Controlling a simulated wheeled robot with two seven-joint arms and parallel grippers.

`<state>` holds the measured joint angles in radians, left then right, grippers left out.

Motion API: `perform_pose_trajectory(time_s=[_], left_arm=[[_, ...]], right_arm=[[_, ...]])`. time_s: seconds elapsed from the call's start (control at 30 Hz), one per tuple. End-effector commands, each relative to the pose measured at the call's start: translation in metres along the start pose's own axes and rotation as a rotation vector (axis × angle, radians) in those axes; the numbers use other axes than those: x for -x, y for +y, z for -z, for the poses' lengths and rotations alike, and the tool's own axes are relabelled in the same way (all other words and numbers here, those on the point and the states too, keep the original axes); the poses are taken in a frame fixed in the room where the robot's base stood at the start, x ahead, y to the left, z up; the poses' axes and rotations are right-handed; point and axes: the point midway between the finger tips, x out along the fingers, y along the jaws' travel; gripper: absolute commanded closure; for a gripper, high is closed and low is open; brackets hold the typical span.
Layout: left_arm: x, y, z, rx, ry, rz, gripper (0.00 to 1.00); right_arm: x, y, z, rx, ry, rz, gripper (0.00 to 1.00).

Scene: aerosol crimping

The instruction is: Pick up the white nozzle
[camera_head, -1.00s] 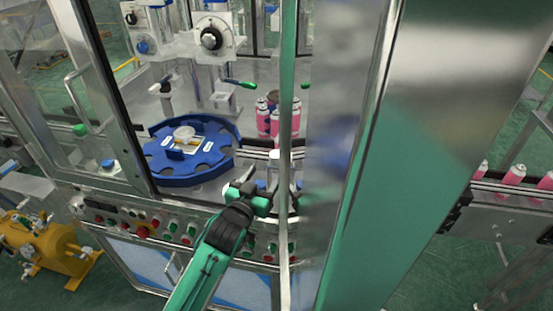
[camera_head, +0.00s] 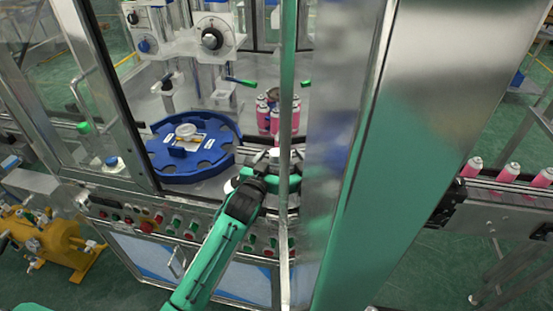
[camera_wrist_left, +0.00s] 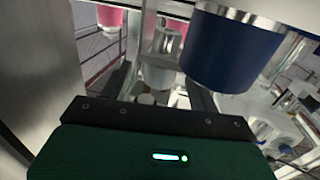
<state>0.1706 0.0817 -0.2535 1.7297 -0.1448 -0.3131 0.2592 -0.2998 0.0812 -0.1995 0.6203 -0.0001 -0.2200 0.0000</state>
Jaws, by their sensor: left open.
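My left gripper (camera_head: 273,154) reaches in from below and is at the front edge of the machine's deck, right of the blue dial. Its jaws are open. A thin frame post crosses in front of it. In the left wrist view the gripper's fingers (camera_wrist_left: 165,82) stretch forward, with a pale, whitish piece (camera_wrist_left: 157,74) between or just beyond them. This may be the white nozzle, but I cannot tell surely, nor whether the fingers touch it. My right gripper is not in view.
A blue rotary dial (camera_head: 193,148) lies left of the gripper. Pink cans (camera_head: 264,116) stand behind it. A wide metal post (camera_head: 350,150) blocks the right side. More pink cans (camera_head: 508,172) sit on a conveyor at right.

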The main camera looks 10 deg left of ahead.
Motion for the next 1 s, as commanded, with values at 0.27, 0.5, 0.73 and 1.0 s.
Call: perform_pose_trajectory(time_s=[0.27,0.5,0.73,1.0], left_arm=[[0.000,0.000,0.000,0.000,0.000,0.000,0.88],[0.000,0.000,0.001,-0.001,0.001,0.000,0.91],[0.000,0.000,0.013,-0.001,0.004,0.000,0.91],[0.000,0.000,0.065,-0.003,0.009,-0.001,0.91]], right_arm=[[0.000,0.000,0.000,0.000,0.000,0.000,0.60],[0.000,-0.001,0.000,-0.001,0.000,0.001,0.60],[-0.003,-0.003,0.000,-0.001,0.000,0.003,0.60],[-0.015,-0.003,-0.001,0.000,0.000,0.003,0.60]])
